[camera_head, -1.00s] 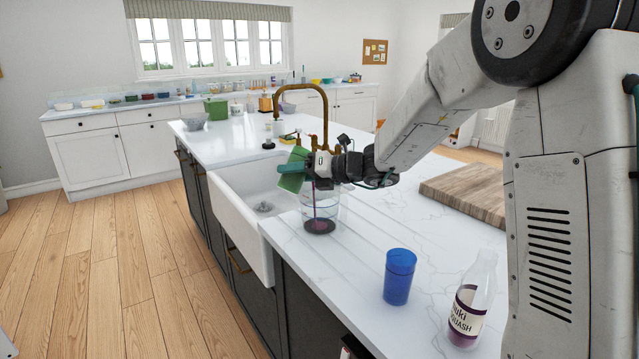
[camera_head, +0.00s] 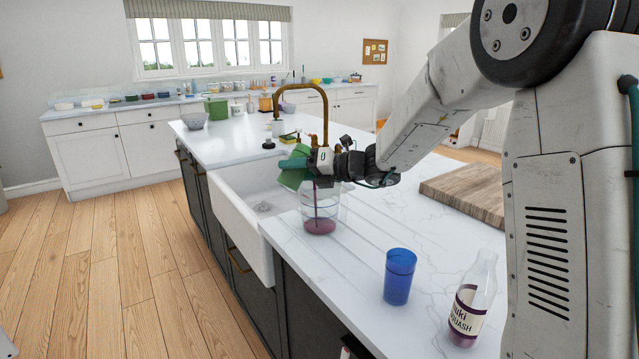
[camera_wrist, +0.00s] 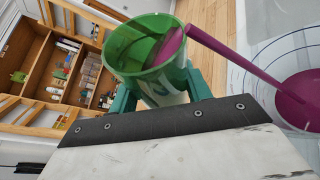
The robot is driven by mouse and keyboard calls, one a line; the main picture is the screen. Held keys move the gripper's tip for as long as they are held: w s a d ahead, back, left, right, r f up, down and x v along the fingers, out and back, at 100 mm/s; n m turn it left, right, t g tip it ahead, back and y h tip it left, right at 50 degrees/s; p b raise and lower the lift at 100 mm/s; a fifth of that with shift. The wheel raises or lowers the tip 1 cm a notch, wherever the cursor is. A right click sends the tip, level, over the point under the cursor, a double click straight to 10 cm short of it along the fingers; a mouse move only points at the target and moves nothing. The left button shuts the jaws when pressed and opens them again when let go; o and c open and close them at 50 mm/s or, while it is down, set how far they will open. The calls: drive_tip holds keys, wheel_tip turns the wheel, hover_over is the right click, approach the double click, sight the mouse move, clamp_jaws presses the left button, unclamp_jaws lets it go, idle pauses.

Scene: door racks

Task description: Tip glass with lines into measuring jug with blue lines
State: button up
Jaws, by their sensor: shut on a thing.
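My gripper (camera_head: 298,164) is shut on a green glass (camera_head: 291,180) and holds it tipped over the measuring jug (camera_head: 334,207). In the wrist view the glass (camera_wrist: 128,38) shows its open mouth, with some purple liquid inside and pale marks on its side. A purple stream runs from its rim down into the jug. The jug is clear, with blue lines visible in the wrist view (camera_wrist: 243,80), and stands upright on the worktop beside the sink. Purple liquid (camera_head: 319,227) covers its bottom.
A blue tumbler (camera_head: 399,277) and a squash bottle (camera_head: 471,302) stand on the worktop (camera_head: 350,270) nearer me. A wooden board (camera_head: 468,192) lies to the right. The white sink (camera_head: 232,212) and brass tap (camera_head: 303,92) are left of and behind the jug.

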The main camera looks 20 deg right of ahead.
drive_tip(key=shift+a+f+m+y, duration=0.1)
drive_tip(key=shift+f+m+y, duration=0.25)
drive_tip(key=shift+m, duration=0.35)
idle(0.6)
drive_tip(key=shift+r+m+y, duration=0.55)
drive_tip(key=shift+r+m, duration=0.45)
drive_tip(key=shift+m, duration=0.4)
idle(1.6)
drive_tip(key=shift+w+d+r+m+t+y, duration=0.4)
drive_tip(key=shift+w+d+r+m, duration=0.1)
drive_tip(key=shift+d+m, duration=0.25)
idle(1.0)
drive_tip(key=shift+d+f+m+t, duration=0.1)
drive_tip(key=shift+f+m+t, duration=0.1)
drive_tip(key=shift+m, duration=0.35)
drive_tip(key=shift+d+f+m+t, duration=0.1)
drive_tip(key=shift+m+t, duration=0.1)
drive_tip(key=shift+m, duration=0.3)
idle(0.5)
